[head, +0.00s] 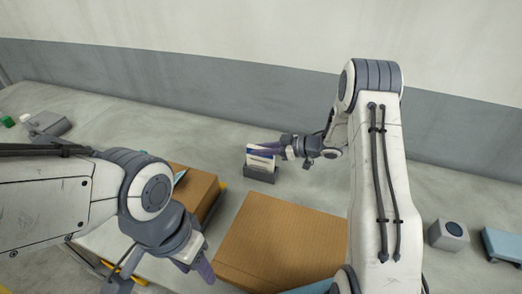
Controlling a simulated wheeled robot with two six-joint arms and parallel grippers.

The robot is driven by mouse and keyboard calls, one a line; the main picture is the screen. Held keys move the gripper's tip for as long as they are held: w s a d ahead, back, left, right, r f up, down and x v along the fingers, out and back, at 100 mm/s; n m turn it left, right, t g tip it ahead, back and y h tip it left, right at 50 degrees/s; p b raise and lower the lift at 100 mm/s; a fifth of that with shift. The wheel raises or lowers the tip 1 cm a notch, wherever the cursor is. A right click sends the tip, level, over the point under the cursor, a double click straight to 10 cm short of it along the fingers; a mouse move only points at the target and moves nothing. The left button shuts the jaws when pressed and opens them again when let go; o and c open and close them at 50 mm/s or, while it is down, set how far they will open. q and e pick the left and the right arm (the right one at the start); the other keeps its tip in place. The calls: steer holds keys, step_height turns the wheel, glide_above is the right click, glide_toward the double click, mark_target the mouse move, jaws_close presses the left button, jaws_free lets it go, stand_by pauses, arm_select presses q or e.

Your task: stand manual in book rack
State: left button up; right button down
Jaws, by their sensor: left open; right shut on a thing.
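A small grey book rack (260,174) stands on the table beyond the large cardboard box. The manual (259,161), white with some blue, is upright at the rack, its lower part hidden by the rack's front. My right gripper (268,149) reaches in from the right and is shut on the manual near its top. I cannot tell whether the manual's bottom touches the rack, or whether other books stand there. My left gripper (203,268) is open and empty, low at the front, beside the large box.
A large cardboard box (275,240) fills the front middle. A smaller box (195,190) stands behind my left arm. A grey device (48,124) and green items (25,118) are far left. A grey cube (448,235) and blue box (502,244) are right. The table behind the rack is clear.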

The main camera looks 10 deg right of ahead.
steer(key=c, duration=0.7)
jaws_free()
steer(key=shift+f, duration=0.1)
